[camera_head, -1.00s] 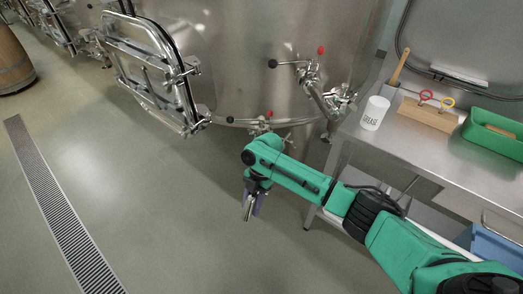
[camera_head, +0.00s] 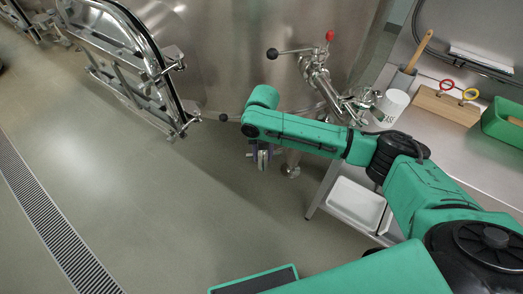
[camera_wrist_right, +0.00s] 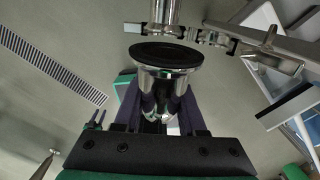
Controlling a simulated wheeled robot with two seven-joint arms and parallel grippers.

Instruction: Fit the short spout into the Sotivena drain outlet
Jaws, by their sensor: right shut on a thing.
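My right gripper (camera_head: 262,157) hangs below its wrist in front of the steel vat in the head view. In the right wrist view the right gripper (camera_wrist_right: 160,100) is shut on the short spout (camera_wrist_right: 165,78), a shiny steel piece with a black ring at its far end. The spout shows small in the head view (camera_head: 263,161). Just beyond the black ring, in the wrist view, is a steel pipe (camera_wrist_right: 163,12) with clamp fittings, probably the drain outlet. The spout looks apart from it. My right arm hides the vat's lower valve in the head view. The left gripper is not in view.
The vat's open hatch door (camera_head: 125,65) stands at left. A red-knobbed valve (camera_head: 316,75) projects above my forearm. The steel table (camera_head: 440,150) at right holds a white cup (camera_head: 391,106), a wooden block (camera_head: 446,105) and a green bin (camera_head: 505,122). A floor grate (camera_head: 45,220) runs at left.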

